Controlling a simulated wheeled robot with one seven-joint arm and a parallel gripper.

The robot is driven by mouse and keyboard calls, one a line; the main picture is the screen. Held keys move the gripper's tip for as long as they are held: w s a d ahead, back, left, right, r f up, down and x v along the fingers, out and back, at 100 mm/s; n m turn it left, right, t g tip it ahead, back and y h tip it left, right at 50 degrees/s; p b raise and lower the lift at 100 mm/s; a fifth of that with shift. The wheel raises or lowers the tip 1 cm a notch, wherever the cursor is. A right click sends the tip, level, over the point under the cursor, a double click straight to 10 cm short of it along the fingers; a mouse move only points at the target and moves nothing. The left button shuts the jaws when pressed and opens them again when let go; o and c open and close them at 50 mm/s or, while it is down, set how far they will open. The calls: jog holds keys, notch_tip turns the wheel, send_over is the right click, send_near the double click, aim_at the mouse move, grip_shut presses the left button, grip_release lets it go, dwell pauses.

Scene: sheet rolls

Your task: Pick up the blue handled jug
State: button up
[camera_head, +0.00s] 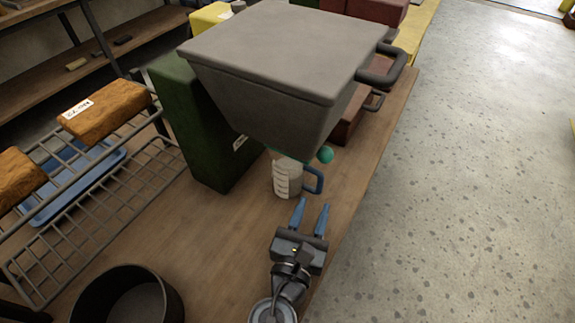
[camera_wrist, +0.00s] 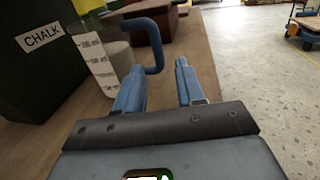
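The jug (camera_head: 287,179) is pale, with markings on its side and a blue handle on its right. It stands on the wooden table (camera_head: 225,222), partly under the overhang of a large grey bin. My gripper (camera_head: 311,209) is open, with blue fingers apart and empty, just in front of the jug's handle. In the wrist view the jug (camera_wrist: 98,66) stands at the upper left, its blue handle curving toward the gap between my fingers (camera_wrist: 157,84). The handle is not clearly between the fingers. The jug's top is partly hidden in the head view.
A grey bin (camera_head: 285,55) hangs over the jug from behind. A dark green box labelled CHALK (camera_wrist: 40,60) stands left of it. A black round pot (camera_head: 128,297) and a wire rack (camera_head: 105,195) are at left. Open floor lies right.

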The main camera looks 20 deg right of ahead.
aim_at(319, 190)
jog(key=p+x, duration=0.1)
jog(key=x, duration=0.5)
jog(key=shift+w+d+f, duration=0.1)
jog(key=shift+w, duration=0.25)
jog(key=shift+c, duration=0.2)
grip_shut()
